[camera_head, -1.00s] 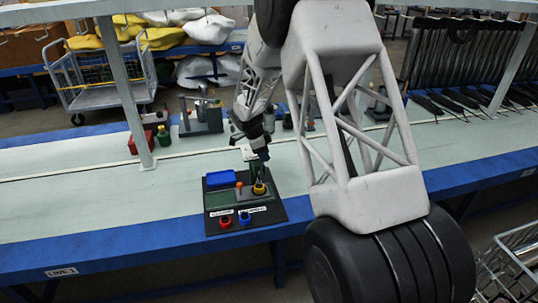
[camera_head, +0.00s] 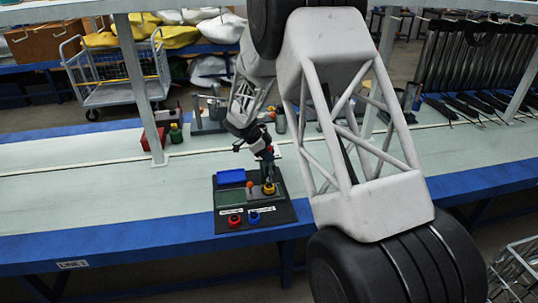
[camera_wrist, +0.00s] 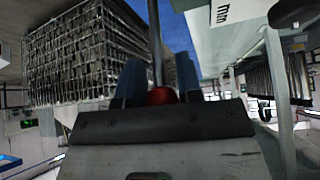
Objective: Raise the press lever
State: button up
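In the head view, a black board (camera_head: 226,225) near the table's front edge carries a blue block (camera_head: 231,177), an orange knob (camera_head: 250,184) and a yellow ring fitting (camera_head: 268,189). My gripper (camera_head: 267,163) hangs over the board's right rear part, just above the yellow fitting. In the wrist view, a metal rod (camera_wrist: 155,45) with a red knob (camera_wrist: 161,96) stands between my two blue-grey fingers, in my gripper (camera_wrist: 158,82). It looks like the lever. The fingers are apart, with the knob filling the gap; whether they grip it is unclear.
A red ring (camera_head: 234,220) and a blue ring (camera_head: 253,217) sit at the board's front. The table left of the board is clear.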

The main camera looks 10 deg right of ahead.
jog(key=o, duration=0.4)
jog(key=shift+a, duration=0.1)
jog(key=shift+c, duration=0.2)
jog(key=v, duration=0.7)
jog(key=shift+a+r, duration=0.2)
jog(key=shift+r, duration=0.15)
